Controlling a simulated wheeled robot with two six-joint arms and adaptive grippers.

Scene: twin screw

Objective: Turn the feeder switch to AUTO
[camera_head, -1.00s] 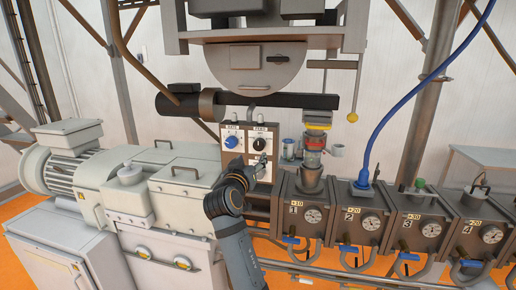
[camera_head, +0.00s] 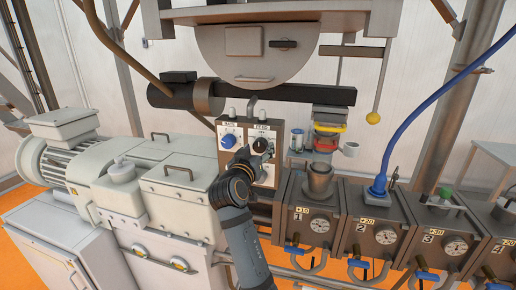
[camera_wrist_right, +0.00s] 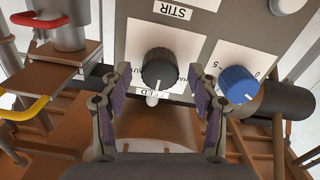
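My right gripper (camera_head: 259,154) is at the panel, partly covering the knob. In the wrist view its two fingers (camera_wrist_right: 158,85) are open, one on each side of the knob, with gaps visible. No contact is visible. My left gripper is out of view.
A blue knob (camera_head: 228,141) sits beside the black one; it is close to a finger in the wrist view (camera_wrist_right: 238,84). A dark horizontal bar (camera_head: 290,94) runs above. A metal cup (camera_head: 320,178) stands on the numbered barrel blocks at right. A grey machine (camera_head: 165,200) fills the left.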

